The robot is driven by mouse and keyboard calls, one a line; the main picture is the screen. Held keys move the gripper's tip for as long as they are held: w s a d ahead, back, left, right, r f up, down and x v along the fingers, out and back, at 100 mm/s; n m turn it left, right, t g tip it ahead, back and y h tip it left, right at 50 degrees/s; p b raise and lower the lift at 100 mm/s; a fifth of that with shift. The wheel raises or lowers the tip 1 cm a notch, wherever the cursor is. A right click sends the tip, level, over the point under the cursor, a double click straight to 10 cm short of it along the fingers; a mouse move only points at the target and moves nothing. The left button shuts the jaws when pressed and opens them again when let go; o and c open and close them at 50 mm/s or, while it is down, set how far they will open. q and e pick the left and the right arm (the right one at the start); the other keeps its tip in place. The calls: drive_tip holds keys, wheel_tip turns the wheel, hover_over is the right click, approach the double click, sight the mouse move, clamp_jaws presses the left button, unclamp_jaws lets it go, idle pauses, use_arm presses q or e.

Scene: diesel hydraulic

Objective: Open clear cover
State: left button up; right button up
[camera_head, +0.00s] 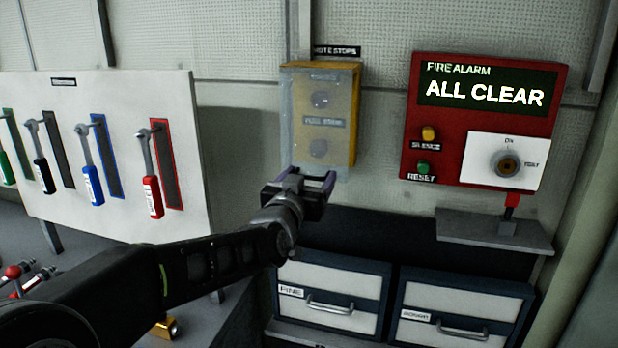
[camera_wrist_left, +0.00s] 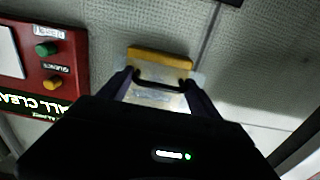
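A yellow box (camera_head: 355,120) labelled as stops hangs on the wall, with two round dark buttons behind a clear cover (camera_head: 312,112). The cover looks closed over the box front. My left gripper (camera_head: 309,180) is at the lower edge of the cover, with its fingers apart. In the left wrist view the open fingers (camera_wrist_left: 160,88) lie either side of the clear cover (camera_wrist_left: 155,98), and a dark curved handle shows between them. The yellow box (camera_wrist_left: 160,58) is just beyond. I cannot tell whether the fingers touch the cover. My right gripper is not in view.
A red fire alarm panel (camera_head: 482,120) reading ALL CLEAR is to the right, above a small grey shelf (camera_head: 495,231). A white panel (camera_head: 100,150) with coloured levers is to the left. Drawers (camera_head: 335,300) stand below.

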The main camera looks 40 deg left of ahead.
use_arm(q)
clamp_jaws()
idle(0.5)
drive_tip(key=shift+s, duration=0.1)
